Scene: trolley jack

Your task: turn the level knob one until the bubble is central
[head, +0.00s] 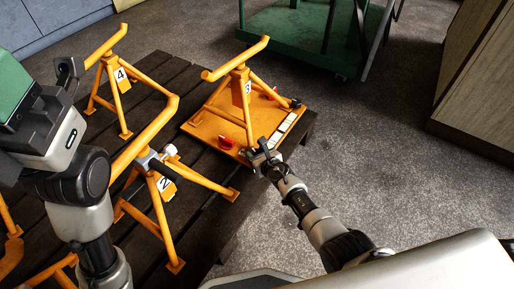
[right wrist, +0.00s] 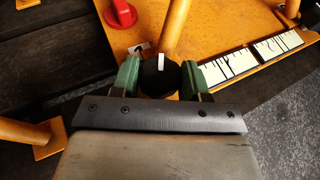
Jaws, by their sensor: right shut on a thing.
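The orange plate (head: 205,125) with stand 3 lies on the dark slatted platform. A black knob with a white mark (right wrist: 160,75) is at its near corner. My right gripper (right wrist: 160,78) is shut on this knob, with one green finger on each side; it also shows in the head view (head: 262,155). A small label with a red mark (right wrist: 139,48) lies beside the knob, too small to read. Two white strips with black marks (right wrist: 227,65) lie along the plate's edge; I cannot make out a bubble.
A red knob (head: 226,142) stands on the plate near my right gripper. Another black knob (head: 297,103) is at the plate's right corner. Orange stands 4 (head: 122,75) and 2 (head: 165,185) stand to the left. A green trolley (head: 290,30) is behind. Grey floor lies right of the platform.

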